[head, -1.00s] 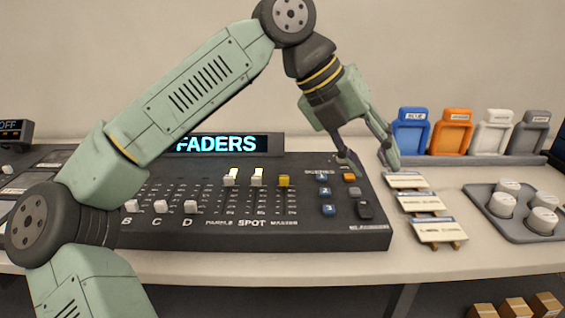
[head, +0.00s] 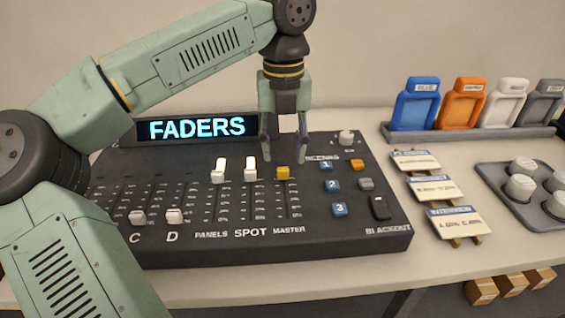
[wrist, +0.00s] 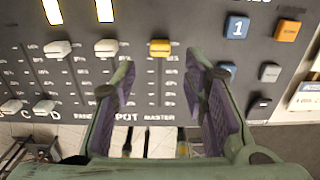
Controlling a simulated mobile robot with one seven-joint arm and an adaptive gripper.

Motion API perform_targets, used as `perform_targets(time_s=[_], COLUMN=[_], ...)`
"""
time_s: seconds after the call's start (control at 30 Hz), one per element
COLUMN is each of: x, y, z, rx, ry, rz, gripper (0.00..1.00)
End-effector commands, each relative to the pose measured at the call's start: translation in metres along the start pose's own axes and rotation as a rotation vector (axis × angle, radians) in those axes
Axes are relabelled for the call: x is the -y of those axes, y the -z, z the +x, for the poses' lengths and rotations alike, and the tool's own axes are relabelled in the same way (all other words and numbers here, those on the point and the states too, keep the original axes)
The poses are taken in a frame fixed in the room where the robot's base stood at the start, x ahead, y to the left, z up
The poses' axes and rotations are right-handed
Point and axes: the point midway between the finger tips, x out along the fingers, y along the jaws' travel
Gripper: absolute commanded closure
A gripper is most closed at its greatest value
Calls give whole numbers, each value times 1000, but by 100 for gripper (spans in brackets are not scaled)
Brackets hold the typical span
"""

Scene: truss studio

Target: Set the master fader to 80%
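The master fader has a yellow cap (head: 282,172) near the upper end of its slot on the dark fader console (head: 300,245). In the wrist view the yellow cap (wrist: 160,48) lies ahead of the fingers, roughly centred between them. My gripper (head: 284,155) is open and empty, pointing down just above and behind the yellow cap in the head view. In the wrist view its two fingers (wrist: 163,75) stand apart with console surface showing between them. I cannot tell whether a finger touches the cap.
White caps of the panels (head: 218,177) and spot (head: 250,175) faders sit just left. Blue buttons (head: 332,184) and a knob (head: 346,137) are right. A lit FADERS display (head: 197,128) stands behind. Cards (head: 435,190) and a grey tray (head: 490,172) lie farther right.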

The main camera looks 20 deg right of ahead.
Motion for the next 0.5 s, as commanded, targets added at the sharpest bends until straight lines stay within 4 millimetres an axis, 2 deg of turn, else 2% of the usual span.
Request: perform_targets(time_s=[0.2,0.33,0.5], x=[0,0,0], y=[0,0,0], z=[36,47,52], rx=[-3,-1,1], ry=[1,2,1], rz=[0,0,0], gripper=[60,60,60])
